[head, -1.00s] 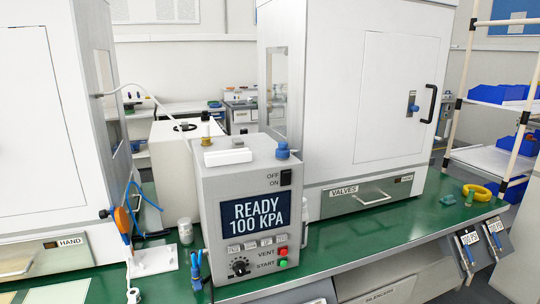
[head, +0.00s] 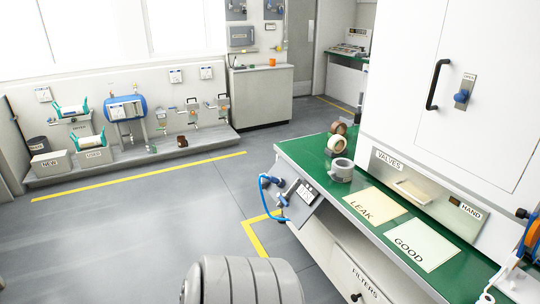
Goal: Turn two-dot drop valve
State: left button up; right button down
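Along the far wall stands a low platform with a blue air tank (head: 126,107). To its right hang several small pipe drops with fittings, one at the middle (head: 193,104) and one further right (head: 223,102). They may be the drop valves, but they are too small to show dots or handle positions. Neither of my grippers is in view. A grey ribbed part of my own arm shows at the bottom of the picture, well away from the wall.
A green bench (head: 318,158) on the right carries tape rolls (head: 335,146), LEAK (head: 371,205) and GOOD (head: 413,243) sheets, and a white cabinet (head: 455,90). A grey cabinet (head: 262,97) stands at the back. Grey floor with yellow lines (head: 140,176) is clear between.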

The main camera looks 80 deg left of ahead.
aim_at(279, 195)
jog(key=u, duration=2.45)
